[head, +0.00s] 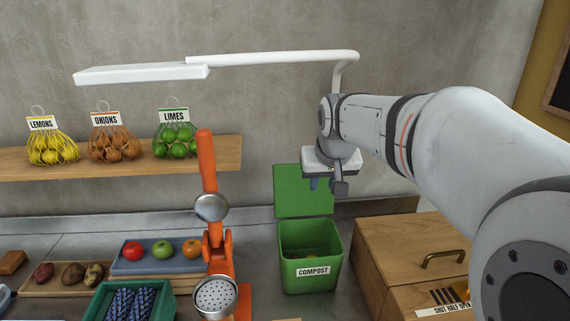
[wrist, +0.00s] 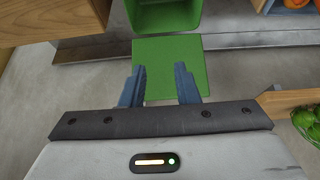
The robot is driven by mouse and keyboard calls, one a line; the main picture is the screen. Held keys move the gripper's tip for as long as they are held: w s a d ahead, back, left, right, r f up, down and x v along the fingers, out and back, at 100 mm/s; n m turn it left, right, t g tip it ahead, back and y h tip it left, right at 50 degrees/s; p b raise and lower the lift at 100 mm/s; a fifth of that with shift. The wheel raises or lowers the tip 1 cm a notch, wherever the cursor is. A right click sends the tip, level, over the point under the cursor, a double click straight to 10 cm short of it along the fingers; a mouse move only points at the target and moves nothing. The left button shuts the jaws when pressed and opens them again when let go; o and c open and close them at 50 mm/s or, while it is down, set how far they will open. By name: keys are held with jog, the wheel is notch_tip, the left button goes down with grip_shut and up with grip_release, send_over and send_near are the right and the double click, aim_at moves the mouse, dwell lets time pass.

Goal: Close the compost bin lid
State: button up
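The green compost bin (head: 312,252) stands on the counter with a white COMPOST label on its front. Its green lid (head: 303,190) is open and stands upright at the back of the bin. Something orange-brown shows inside the bin. My gripper (head: 327,184) is above the bin, in front of the lid's upper right part. In the wrist view, my gripper (wrist: 159,84) is open and empty, with its two blue-grey fingers apart over the lid (wrist: 170,62). The bin (wrist: 165,14) shows at the top of that view. I cannot tell whether the fingers touch the lid.
An orange citrus press (head: 215,250) stands left of the bin. A wooden box (head: 395,245) with a brass handle stands close on its right. A shelf (head: 210,160) with netted fruit and onions is on the wall, and a white lamp (head: 250,61) hangs above.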

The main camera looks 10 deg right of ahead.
aim_at(303, 187)
jog(key=w, duration=0.6)
jog(key=w+t+b, duration=0.1)
jog(key=w, duration=0.6)
jog(key=w+r+t, duration=0.1)
jog(key=w, duration=0.6)
jog(key=shift+a+b, duration=0.4)
grip_shut()
jog(key=p+x, duration=0.2)
jog(key=x, duration=0.8)
jog(key=s+p, duration=0.1)
jog(key=s, duration=0.2)
jog(key=shift+s+a+r, duration=0.1)
jog(key=shift+s, duration=0.2)
jog(key=shift+s+t+b, duration=0.2)
jog(key=shift+t+b, duration=0.1)
jog(key=shift+b, duration=0.45)
